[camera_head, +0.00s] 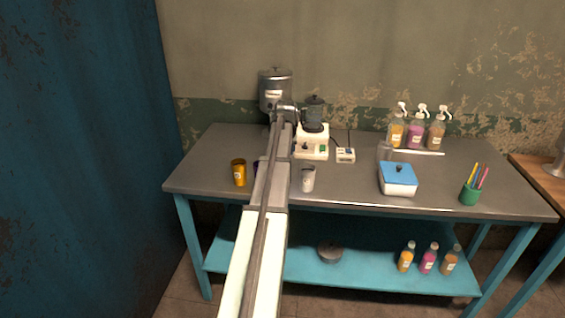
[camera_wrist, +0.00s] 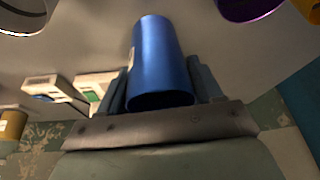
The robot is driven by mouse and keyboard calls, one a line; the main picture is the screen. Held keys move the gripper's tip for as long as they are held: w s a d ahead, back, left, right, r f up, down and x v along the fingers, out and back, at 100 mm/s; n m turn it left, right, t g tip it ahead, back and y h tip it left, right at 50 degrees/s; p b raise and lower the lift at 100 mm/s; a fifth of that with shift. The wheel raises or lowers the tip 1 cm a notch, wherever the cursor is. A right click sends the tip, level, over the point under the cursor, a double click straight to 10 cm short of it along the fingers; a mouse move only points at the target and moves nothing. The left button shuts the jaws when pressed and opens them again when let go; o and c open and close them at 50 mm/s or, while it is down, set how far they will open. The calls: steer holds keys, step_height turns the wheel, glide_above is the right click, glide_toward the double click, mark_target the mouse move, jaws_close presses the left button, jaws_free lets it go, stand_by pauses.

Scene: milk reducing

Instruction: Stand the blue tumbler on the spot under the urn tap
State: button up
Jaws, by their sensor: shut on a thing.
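The blue tumbler (camera_wrist: 160,55) is between the two fingers of my gripper (camera_wrist: 162,78) in the wrist view, and the fingers are shut on it. In the head view my arm hides the tumbler. The grey metal urn (camera_head: 275,88) stands at the back left of the table in the head view. The end of my arm is in front of the urn and covers its lower front. The tap and the spot under it are hidden, so I cannot tell how the tumbler sits relative to them.
An orange tumbler (camera_head: 239,174), a mostly hidden purple tumbler (camera_head: 256,163) and a pale cup (camera_head: 308,180) stand near the table's front. A white appliance (camera_head: 312,146) stands right of the urn. A blue-lidded box (camera_head: 398,180) and spray bottles (camera_head: 417,135) are farther right.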

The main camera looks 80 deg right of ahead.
steer(key=shift+f, duration=2.45)
steer(key=o, duration=1.1)
steer(key=shift+f, duration=0.1)
steer(key=shift+c, duration=0.2)
steer(key=v, duration=1.1)
steer(key=shift+a+r, duration=0.2)
steer(key=shift+r, duration=0.2)
steer(key=shift+c, duration=0.2)
steer(key=shift+a+r, duration=0.1)
steer(key=shift+r, duration=0.1)
steer(key=shift+c, duration=1.4)
